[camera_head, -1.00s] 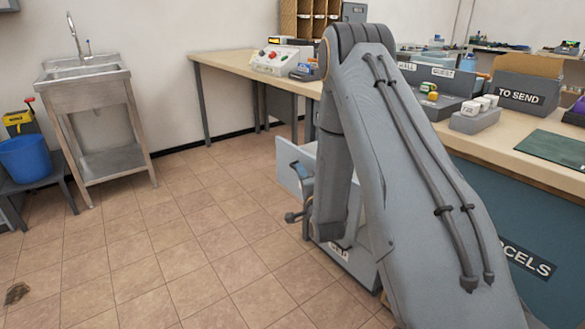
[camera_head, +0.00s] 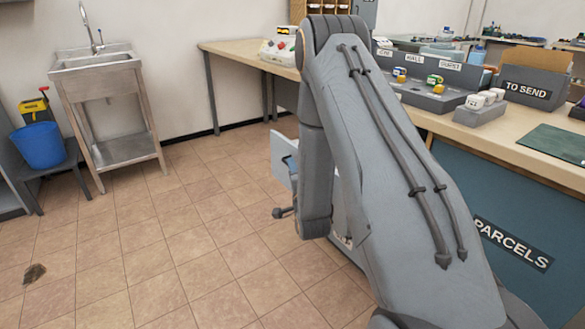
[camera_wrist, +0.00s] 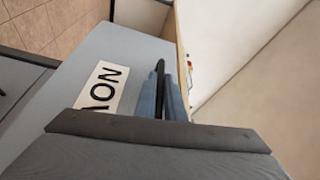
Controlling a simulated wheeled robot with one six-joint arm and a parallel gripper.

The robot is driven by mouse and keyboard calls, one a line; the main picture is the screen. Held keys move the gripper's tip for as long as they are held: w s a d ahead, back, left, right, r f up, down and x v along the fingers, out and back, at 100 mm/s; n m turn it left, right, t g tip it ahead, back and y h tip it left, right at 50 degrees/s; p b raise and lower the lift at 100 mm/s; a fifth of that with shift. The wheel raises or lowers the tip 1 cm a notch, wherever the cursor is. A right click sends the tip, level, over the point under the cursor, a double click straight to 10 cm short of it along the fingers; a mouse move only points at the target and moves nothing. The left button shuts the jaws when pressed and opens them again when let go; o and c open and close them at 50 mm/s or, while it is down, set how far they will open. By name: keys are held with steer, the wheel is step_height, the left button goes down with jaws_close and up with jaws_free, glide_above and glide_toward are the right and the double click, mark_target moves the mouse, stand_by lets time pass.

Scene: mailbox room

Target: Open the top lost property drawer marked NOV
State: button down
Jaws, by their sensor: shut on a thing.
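The drawer marked NOV shows its blue-grey front in the wrist view (camera_wrist: 75,115), with the white NOV label (camera_wrist: 105,85) seen sideways. A dark bar handle (camera_wrist: 162,72) stands at this front. My gripper (camera_wrist: 161,92) is shut on the handle, one finger on each side. In the head view, a pale drawer front (camera_head: 283,160) shows left of my arm and stands out from the desk. My arm hides most of the drawer and my gripper there.
A dark handle (camera_head: 283,212) sticks out lower down. The desk (camera_head: 232,48) runs behind my arm, with a blue PARCELS panel (camera_head: 505,225) at right. A steel sink stand (camera_head: 100,70) and blue bucket (camera_head: 40,145) are at left. The tiled floor (camera_head: 190,235) between is clear.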

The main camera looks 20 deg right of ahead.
steer(key=c, duration=1.8)
jaws_free()
steer(key=shift+c, duration=0.2)
steer(key=s+a, duration=0.1)
steer(key=s, duration=0.6)
steer(key=shift+s+a+f+p, duration=0.2)
steer(key=shift+s+f+p, duration=0.1)
steer(key=shift+s+p, duration=0.05)
